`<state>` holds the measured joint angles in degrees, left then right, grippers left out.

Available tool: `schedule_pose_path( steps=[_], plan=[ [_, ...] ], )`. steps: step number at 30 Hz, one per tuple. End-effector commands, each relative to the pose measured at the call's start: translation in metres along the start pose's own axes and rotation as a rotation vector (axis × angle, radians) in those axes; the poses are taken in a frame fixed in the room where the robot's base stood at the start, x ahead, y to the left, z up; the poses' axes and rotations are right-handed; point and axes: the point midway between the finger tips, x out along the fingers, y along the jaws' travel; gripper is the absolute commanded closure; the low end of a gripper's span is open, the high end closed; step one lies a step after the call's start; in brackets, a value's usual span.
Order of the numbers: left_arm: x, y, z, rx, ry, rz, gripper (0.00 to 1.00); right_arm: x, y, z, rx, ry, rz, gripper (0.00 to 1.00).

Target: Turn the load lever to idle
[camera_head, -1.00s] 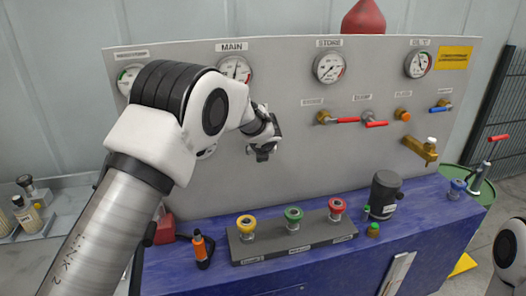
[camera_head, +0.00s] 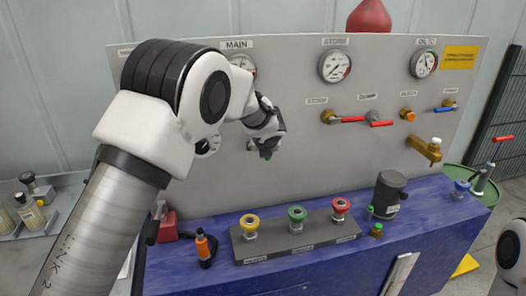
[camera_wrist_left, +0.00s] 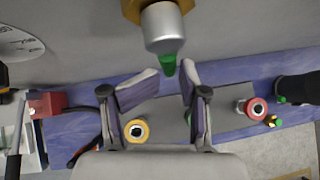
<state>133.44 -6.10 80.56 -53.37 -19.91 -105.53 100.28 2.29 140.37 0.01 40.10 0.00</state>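In the left wrist view a silver cylinder with a green tip (camera_wrist_left: 167,64) sticks out from a brass fitting (camera_wrist_left: 146,10). It may be the load lever, but no label on it is readable. My left gripper (camera_wrist_left: 171,72) has its two fingers spread, with the green tip close to the gap between the fingertips; contact cannot be told. In the head view my left gripper (camera_head: 267,152) is in front of the grey panel (camera_head: 300,190), below the MAIN gauge (camera_head: 243,62), and hides what lies behind it. My right gripper is out of view.
Below stands a block (camera_head: 296,246) with yellow, green and red knobs on the blue bench (camera_head: 220,283). Red-handled valves (camera_head: 346,119) and a brass tap (camera_head: 425,150) are on the panel's right.

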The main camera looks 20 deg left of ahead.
Motion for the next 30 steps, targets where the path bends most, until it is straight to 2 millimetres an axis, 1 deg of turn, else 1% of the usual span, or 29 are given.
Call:
schedule_pose_path(
  steps=[1, 3, 6, 9, 13, 20, 21, 23, 24, 26, 27, 29, 30],
  plan=[
    [-0.014, -0.001, 0.001, 0.001, -0.003, 0.0, 0.58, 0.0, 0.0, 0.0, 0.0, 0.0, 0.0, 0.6],
    [-0.034, 0.0, 0.002, 0.001, -0.004, 0.0, 0.58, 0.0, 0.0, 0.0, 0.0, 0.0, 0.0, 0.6],
    [-0.058, 0.0, 0.001, 0.001, -0.003, 0.0, 0.58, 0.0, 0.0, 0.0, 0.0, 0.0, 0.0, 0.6],
    [-0.076, 0.0, 0.0, 0.0, -0.002, 0.0, 0.58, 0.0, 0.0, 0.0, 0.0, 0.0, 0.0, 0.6],
    [-0.088, 0.001, 0.0, 0.0, 0.0, 0.001, 0.58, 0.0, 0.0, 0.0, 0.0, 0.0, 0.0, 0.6],
    [-0.089, 0.0, 0.0, 0.001, 0.0, 0.001, 0.58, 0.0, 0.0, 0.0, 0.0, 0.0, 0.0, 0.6],
    [-0.089, 0.0, 0.0, -0.001, 0.0, 0.001, 0.72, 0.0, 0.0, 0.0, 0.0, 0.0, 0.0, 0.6],
    [-0.089, -0.002, 0.001, -0.023, -0.004, -0.01, 0.93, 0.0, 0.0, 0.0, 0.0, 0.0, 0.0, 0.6],
    [-0.089, -0.009, 0.003, -0.049, -0.016, -0.044, 1.0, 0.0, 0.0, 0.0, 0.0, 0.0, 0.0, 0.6],
    [-0.09, -0.028, 0.009, -0.122, -0.038, -0.138, 1.0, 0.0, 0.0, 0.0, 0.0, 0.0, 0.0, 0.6],
    [-0.093, -0.044, 0.011, -0.199, -0.049, -0.226, 1.0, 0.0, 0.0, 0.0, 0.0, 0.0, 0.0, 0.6],
    [-0.1, -0.069, 0.014, -0.352, -0.06, -0.384, 1.0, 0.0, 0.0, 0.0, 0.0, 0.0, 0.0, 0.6],
    [-0.107, -0.085, 0.017, -0.473, -0.068, -0.499, 1.0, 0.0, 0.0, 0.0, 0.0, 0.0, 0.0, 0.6]
  ],
)
